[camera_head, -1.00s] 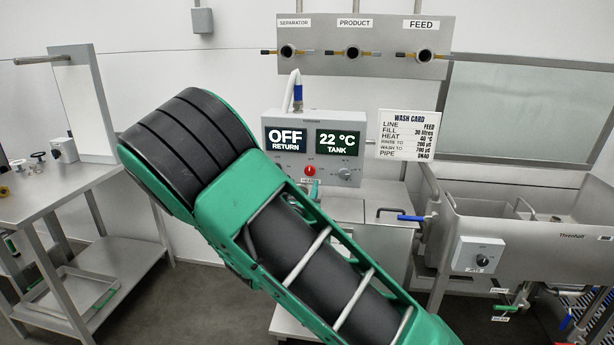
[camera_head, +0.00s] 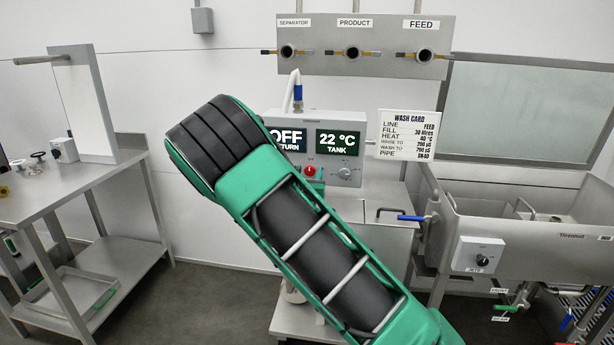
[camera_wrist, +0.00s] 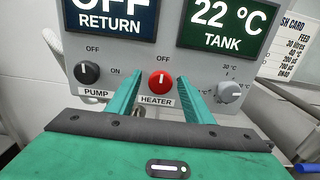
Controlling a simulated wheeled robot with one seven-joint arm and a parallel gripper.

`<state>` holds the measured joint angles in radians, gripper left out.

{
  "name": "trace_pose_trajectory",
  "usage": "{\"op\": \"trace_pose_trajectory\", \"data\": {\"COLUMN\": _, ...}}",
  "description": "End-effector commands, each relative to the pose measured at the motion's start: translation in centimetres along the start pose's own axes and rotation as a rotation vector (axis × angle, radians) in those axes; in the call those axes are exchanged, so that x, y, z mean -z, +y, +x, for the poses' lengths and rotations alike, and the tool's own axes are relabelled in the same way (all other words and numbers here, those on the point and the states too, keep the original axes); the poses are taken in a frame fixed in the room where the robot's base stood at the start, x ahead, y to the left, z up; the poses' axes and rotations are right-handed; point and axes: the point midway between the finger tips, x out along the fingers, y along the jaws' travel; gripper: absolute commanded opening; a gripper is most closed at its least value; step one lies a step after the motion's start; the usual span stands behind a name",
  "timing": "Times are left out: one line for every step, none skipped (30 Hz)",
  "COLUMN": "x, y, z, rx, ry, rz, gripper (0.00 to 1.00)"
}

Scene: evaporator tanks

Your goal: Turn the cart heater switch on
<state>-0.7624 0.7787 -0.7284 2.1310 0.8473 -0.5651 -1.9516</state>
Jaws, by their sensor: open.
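The red heater switch (camera_wrist: 160,83) is a round knob on the cart's grey control box, above a HEATER label, with OFF marked above it. Its pale pointer mark appears to point up toward OFF. In the wrist view my gripper (camera_wrist: 162,92) is open, with one green finger on each side of the red knob; I cannot tell whether they touch it. In the head view the red knob (camera_head: 309,171) shows just beyond my green arm, which hides the box's lower left and the gripper's fingers. The displays read OFF RETURN and 22 °C TANK (camera_head: 338,143).
The black pump knob (camera_wrist: 86,73) is left of the heater knob, and a grey temperature dial (camera_wrist: 229,92) is right. A wash card (camera_head: 408,134) stands beside the box. A sink (camera_head: 530,225) is at right and a steel table (camera_head: 70,180) at left.

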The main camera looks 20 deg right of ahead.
Motion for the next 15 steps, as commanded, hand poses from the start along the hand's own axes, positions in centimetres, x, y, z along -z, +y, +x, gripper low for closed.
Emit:
{"op": "trace_pose_trajectory", "data": {"x": 0.0, "y": 0.0, "z": 0.0, "rx": 0.0, "ry": 0.0, "rz": 0.0, "gripper": 0.47}}
{"op": "trace_pose_trajectory", "data": {"x": 0.0, "y": 0.0, "z": -0.01, "rx": 0.0, "ry": 0.0, "rz": 0.0, "gripper": 0.47}}
{"op": "trace_pose_trajectory", "data": {"x": 0.0, "y": 0.0, "z": -0.01, "rx": 0.0, "ry": 0.0, "rz": 0.0, "gripper": 0.47}}
{"op": "trace_pose_trajectory", "data": {"x": 0.0, "y": -0.01, "z": -0.01, "rx": 0.0, "ry": 0.0, "rz": 0.0, "gripper": 0.44}}
{"op": "trace_pose_trajectory", "data": {"x": -0.01, "y": -0.01, "z": -0.02, "rx": 0.0, "ry": 0.0, "rz": 0.0, "gripper": 0.37}}
{"op": "trace_pose_trajectory", "data": {"x": 0.0, "y": -0.01, "z": -0.02, "rx": 0.0, "ry": 0.0, "rz": 0.0, "gripper": 0.28}}
{"op": "trace_pose_trajectory", "data": {"x": -0.01, "y": -0.01, "z": -0.02, "rx": 0.0, "ry": 0.0, "rz": 0.0, "gripper": 0.2}}
{"op": "trace_pose_trajectory", "data": {"x": -0.01, "y": 0.0, "z": -0.02, "rx": 0.0, "ry": 0.0, "rz": 0.0, "gripper": 0.13}}
{"op": "trace_pose_trajectory", "data": {"x": -0.01, "y": 0.01, "z": -0.03, "rx": 0.0, "ry": 0.0, "rz": 0.001, "gripper": 0.07}}
{"op": "trace_pose_trajectory", "data": {"x": -0.01, "y": 0.01, "z": -0.03, "rx": 0.0, "ry": 0.0, "rz": 0.001, "gripper": 0.07}}
{"op": "trace_pose_trajectory", "data": {"x": -0.01, "y": 0.02, "z": -0.03, "rx": 0.0, "ry": 0.0, "rz": 0.001, "gripper": 0.07}}
{"op": "trace_pose_trajectory", "data": {"x": -0.02, "y": 0.02, "z": -0.03, "rx": 0.0, "ry": 0.0, "rz": 0.001, "gripper": 0.07}}
{"op": "trace_pose_trajectory", "data": {"x": -0.01, "y": 0.03, "z": -0.03, "rx": 0.0, "ry": 0.0, "rz": 0.002, "gripper": 0.07}}
{"op": "trace_pose_trajectory", "data": {"x": -0.01, "y": 0.03, "z": -0.03, "rx": 0.0, "ry": 0.0, "rz": 0.004, "gripper": 0.07}}
{"op": "trace_pose_trajectory", "data": {"x": -0.02, "y": 0.04, "z": -0.03, "rx": 0.0, "ry": 0.0, "rz": 0.007, "gripper": 0.07}}
